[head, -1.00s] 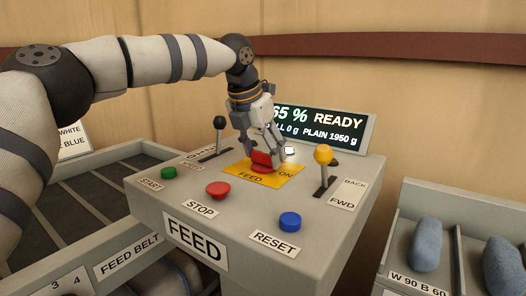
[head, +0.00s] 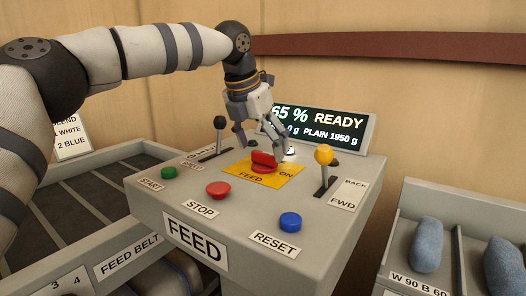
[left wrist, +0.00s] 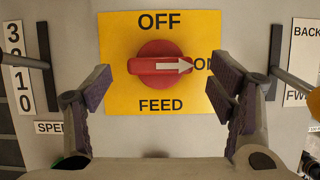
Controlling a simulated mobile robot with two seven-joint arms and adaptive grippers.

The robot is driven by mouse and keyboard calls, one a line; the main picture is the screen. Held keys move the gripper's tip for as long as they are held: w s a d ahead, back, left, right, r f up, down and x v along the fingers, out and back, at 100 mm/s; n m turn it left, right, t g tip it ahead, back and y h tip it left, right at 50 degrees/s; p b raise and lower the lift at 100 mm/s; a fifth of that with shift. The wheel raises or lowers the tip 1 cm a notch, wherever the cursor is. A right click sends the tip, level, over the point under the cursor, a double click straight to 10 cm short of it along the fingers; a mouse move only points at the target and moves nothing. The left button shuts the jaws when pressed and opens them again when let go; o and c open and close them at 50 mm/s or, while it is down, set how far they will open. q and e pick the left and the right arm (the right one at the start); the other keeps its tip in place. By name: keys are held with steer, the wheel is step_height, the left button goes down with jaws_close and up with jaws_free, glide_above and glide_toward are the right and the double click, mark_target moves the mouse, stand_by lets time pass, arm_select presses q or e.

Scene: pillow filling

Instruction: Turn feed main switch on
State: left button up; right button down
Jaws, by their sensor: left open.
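The feed main switch is a red rotary knob (head: 264,160) on a yellow plate (head: 237,176) on top of the grey feed console. In the left wrist view, the knob (left wrist: 160,64) lies crosswise and its white arrow points right at the ON label, with OFF above and FEED below. My left gripper (head: 262,147) is open above the knob, its fingers spread to either side. In the left wrist view, its purple-padded fingertips (left wrist: 165,88) stand clear of the knob. My right gripper is not in view.
A black-knobbed lever (head: 220,123) and a yellow-knobbed lever (head: 323,155) flank the plate. Green START (head: 168,173), red STOP (head: 218,189) and blue RESET (head: 290,222) buttons sit in front. The display (head: 318,125) behind reads READY. Bins with blue pillows (head: 427,243) stand right.

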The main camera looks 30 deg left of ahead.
arm_select(q)
steer(key=v, duration=1)
steer(key=shift+f, duration=0.1)
